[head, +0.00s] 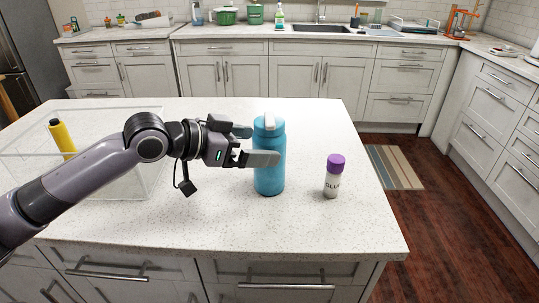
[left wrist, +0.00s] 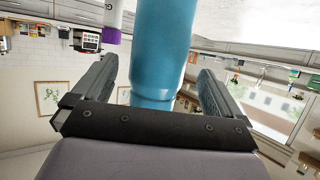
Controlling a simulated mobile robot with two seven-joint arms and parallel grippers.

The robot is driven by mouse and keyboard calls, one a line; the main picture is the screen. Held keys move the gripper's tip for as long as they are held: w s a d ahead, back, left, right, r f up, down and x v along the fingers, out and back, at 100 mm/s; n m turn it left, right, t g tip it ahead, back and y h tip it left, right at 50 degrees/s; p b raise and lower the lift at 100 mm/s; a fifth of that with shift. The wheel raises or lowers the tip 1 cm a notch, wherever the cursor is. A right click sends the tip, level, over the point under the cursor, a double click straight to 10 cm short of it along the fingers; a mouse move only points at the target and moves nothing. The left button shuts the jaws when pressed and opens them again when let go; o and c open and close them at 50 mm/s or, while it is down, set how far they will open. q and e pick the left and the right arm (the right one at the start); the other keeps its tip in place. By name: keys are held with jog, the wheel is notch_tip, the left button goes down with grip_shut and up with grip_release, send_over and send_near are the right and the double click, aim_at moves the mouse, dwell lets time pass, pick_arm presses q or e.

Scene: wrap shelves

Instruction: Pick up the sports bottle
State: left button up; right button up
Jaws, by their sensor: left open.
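The sports bottle (head: 269,176) is blue with a pale cap loop and stands upright on the white speckled island. My left gripper (head: 256,145) is at the bottle's upper part, with one finger in front of it and the other at its left or behind. In the left wrist view the bottle (left wrist: 162,45) rises between the two spread fingers (left wrist: 153,92), with a gap on each side. The gripper is open and I see no contact. My right gripper is not in view.
A glue stick with a purple cap (head: 334,178) stands right of the bottle. A clear box (head: 152,178) with a yellow object (head: 62,138) is at the left. The island countertop (head: 320,228) is bare in front. Counters and a sink line the back.

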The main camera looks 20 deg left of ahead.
aim_at(270, 143)
pick_arm(q)
jog(key=shift+x, duration=2)
jog(key=shift+d+r, duration=0.1)
jog(key=shift+r, duration=0.1)
jog(key=shift+s, duration=0.1)
jog(key=c, duration=1.3)
jog(key=shift+o, duration=0.2)
jog(key=shift+r, duration=0.15)
